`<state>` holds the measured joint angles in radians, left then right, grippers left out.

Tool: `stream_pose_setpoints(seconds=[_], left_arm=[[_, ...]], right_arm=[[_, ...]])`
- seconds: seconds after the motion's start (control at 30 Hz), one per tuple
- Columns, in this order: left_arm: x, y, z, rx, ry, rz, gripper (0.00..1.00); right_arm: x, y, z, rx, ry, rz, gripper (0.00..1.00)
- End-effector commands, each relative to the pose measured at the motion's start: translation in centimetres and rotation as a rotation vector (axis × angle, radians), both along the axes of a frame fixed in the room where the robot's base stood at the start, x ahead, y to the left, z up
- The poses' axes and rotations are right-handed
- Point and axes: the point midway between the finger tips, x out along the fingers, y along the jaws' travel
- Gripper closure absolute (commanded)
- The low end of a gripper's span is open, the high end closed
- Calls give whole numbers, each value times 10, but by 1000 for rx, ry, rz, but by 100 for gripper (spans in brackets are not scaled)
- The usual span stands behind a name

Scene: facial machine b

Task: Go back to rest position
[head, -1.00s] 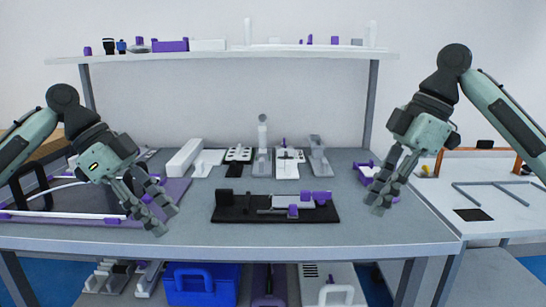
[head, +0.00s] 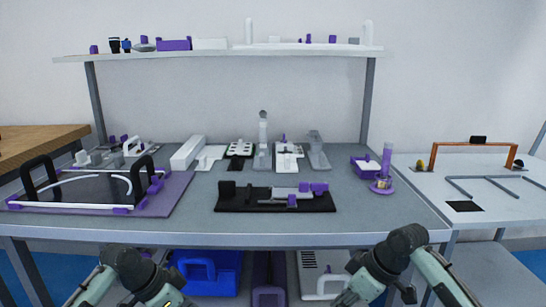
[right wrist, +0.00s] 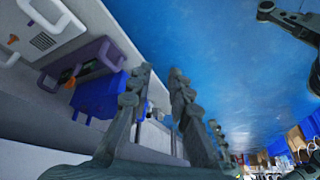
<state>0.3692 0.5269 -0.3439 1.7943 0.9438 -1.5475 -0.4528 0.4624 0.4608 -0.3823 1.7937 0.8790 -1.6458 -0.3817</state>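In the head view both my arms are lowered in front of the table, at the bottom edge of the picture. Only their dark joints and greenish links show there, and the fingers of both hands are out of that view. In the right wrist view my right gripper (right wrist: 165,105) has its dark fingers spread apart, with nothing held between them. It is below the tabletop, in front of the lower shelf. The fingers of my left gripper cannot be made out in either view.
The grey table (head: 385,222) holds a black fixture (head: 235,203), a purple mat (head: 165,205) and several stands. A blue toolbox (head: 215,282) sits on the shelf below and also shows in the right wrist view (right wrist: 98,98). Blue floor (right wrist: 200,35) is open beside it.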

Motion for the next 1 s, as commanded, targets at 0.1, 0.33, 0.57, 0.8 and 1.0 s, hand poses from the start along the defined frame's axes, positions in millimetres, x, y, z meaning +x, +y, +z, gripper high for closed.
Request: stream_pose_setpoints(seconds=[0.1,0.33,0.57,0.8,1.0], left_arm=[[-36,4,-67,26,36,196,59],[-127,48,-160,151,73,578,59],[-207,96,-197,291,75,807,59],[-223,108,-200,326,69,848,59],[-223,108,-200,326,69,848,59]], right_arm=[[-36,-8,-74,-3,32,-203,81],[-131,-63,-180,-111,57,-587,81],[-217,-118,-222,-252,50,-802,81],[-236,-131,-227,-288,45,-840,81],[-236,-131,-227,-288,45,-840,81]])
